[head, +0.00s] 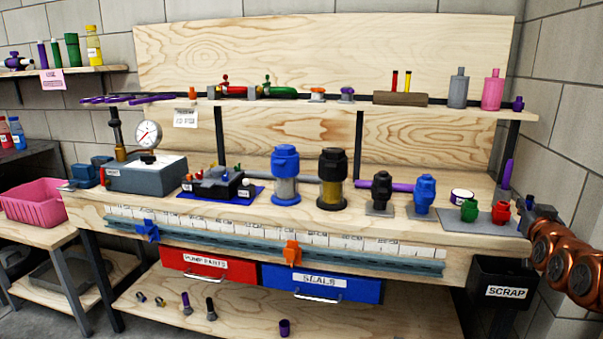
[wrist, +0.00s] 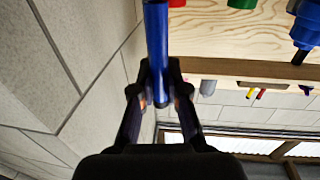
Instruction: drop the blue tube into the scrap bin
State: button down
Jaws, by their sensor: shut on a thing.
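My gripper (wrist: 160,80) is shut on the blue tube (wrist: 156,35). In the wrist view the tube runs between the two fingers and out of the top of the picture, so its far end is cut off. In the head view my gripper is a small dark shape at the right end of the bench, and the hold is hard to make out there. The scrap bin (head: 492,308) is a black open box labelled SCRAP, at the bench's right end. It stands below my gripper in the head view and does not show in the wrist view.
The workbench (head: 225,232) holds pumps, a gauge box and a grey plate with green and red fittings (head: 470,210) near my gripper. A shelf (head: 345,106) with bottles runs above. The block wall (head: 565,120) is close on the right.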

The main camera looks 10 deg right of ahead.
jog(key=shift+f+b, duration=0.45)
jog(key=shift+f, duration=2.5)
jog(key=c, duration=1.1)
grip_release()
jog(key=shift+s, duration=0.1)
jog(key=v, duration=1.2)
